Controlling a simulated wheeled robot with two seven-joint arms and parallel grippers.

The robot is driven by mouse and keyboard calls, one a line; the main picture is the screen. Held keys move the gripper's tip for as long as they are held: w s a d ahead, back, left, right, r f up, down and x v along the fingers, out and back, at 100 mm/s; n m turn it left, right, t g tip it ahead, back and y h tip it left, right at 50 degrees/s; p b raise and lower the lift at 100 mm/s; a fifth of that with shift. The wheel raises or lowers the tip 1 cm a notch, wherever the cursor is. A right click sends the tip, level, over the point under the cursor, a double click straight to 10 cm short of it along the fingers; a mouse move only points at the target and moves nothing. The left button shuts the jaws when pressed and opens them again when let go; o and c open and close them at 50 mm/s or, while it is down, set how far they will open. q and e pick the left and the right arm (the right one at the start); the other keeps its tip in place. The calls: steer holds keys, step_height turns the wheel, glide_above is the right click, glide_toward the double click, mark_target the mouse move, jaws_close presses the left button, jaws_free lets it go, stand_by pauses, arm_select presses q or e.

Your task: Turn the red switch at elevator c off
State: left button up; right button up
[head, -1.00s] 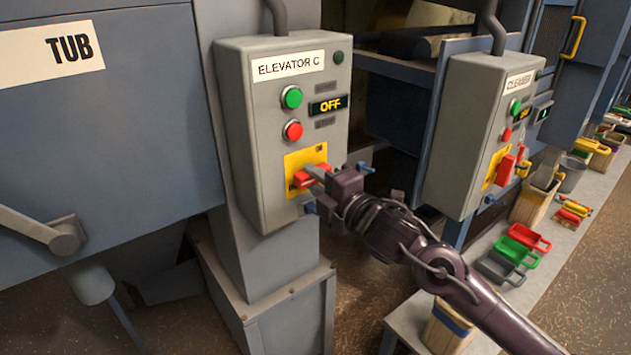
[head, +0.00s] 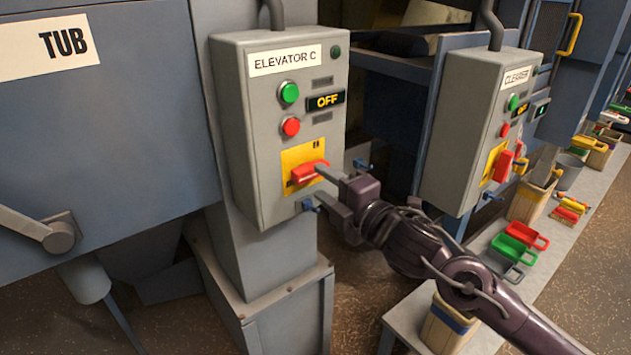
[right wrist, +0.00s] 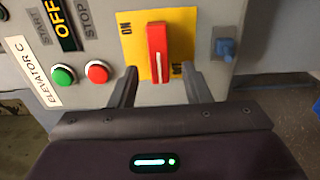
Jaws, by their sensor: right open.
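The red switch (head: 310,172) is a red handle on a yellow plate (head: 289,158), low on the grey Elevator C box (head: 236,130). Its handle lies roughly sideways in the head view. In the right wrist view the red switch (right wrist: 157,50) stands upright in the picture between my fingers' lines, beside an ON mark. The display (head: 326,100) above reads OFF. My right gripper (head: 317,188) is open just in front of the switch; its open fingers (right wrist: 159,76) appear clear of the handle in the right wrist view. My left gripper is not in view.
A green button (head: 289,92) and a red button (head: 291,127) sit above the switch. The Cleaner box (head: 462,130) stands to the right, with a bench (head: 405,322) of trays and bins below.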

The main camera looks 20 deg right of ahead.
steer(key=shift+b+v, duration=0.3)
steer(key=shift+v, duration=1.6)
steer(key=shift+a, duration=0.1)
